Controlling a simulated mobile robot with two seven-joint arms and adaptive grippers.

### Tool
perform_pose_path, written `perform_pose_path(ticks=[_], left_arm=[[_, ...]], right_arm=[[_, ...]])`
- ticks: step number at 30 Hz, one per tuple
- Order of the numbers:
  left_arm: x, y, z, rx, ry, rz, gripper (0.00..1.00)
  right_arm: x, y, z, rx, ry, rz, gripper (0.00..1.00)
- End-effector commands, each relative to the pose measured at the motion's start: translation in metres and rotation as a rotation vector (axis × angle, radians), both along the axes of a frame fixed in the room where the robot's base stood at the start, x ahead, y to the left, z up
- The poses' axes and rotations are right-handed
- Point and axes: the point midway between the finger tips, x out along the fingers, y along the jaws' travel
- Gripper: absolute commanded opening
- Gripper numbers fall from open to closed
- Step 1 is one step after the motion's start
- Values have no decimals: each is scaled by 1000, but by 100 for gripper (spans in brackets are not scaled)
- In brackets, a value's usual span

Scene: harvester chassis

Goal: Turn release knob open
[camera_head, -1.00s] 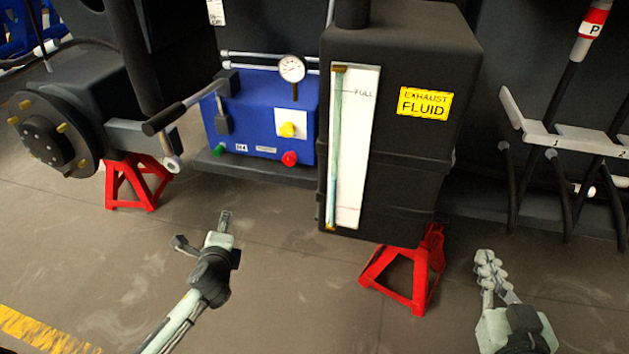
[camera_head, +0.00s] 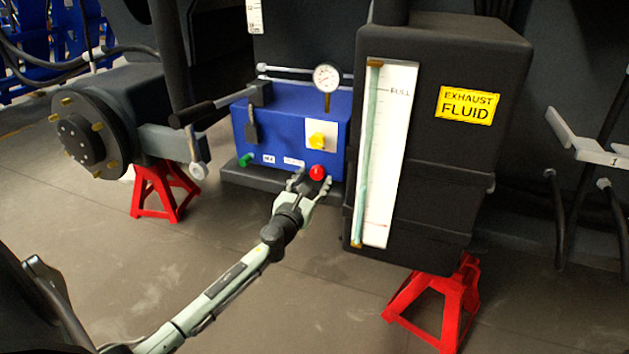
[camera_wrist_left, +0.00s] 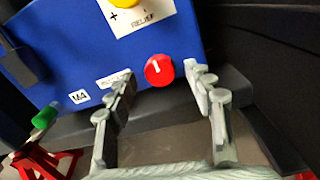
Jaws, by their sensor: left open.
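The red round knob (camera_head: 317,172) sits low on the front of the blue box (camera_head: 280,129), near its right end. In the left wrist view the red knob (camera_wrist_left: 159,70) shows a white mark on its face. My left gripper (camera_head: 309,184) is open just in front of the knob. In the left wrist view its two fingers (camera_wrist_left: 163,84) are spread, with the knob between and beyond the tips. I cannot tell whether they touch it. A label beside the knob is partly covered by the left finger. My right gripper is not in view.
A yellow knob (camera_head: 317,140) marked relief is above the red one, and a green knob (camera_head: 246,159) is at the box's left. A lever (camera_head: 200,112) reaches left. The black exhaust fluid tank (camera_head: 440,150) stands close on the right, above a red stand (camera_head: 437,303).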

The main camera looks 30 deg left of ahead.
Motion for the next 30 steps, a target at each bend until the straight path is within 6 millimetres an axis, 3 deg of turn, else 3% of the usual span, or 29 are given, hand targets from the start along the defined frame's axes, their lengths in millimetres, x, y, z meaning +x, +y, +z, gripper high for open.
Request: perform_pose_path(ticks=[11,24,30], left_arm=[[9,2,0,-3,0,0,53],[9,2,0,-3,0,1,3],[9,2,0,-18,-4,1,3]], right_arm=[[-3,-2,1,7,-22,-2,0],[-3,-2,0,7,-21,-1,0],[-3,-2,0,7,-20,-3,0]])
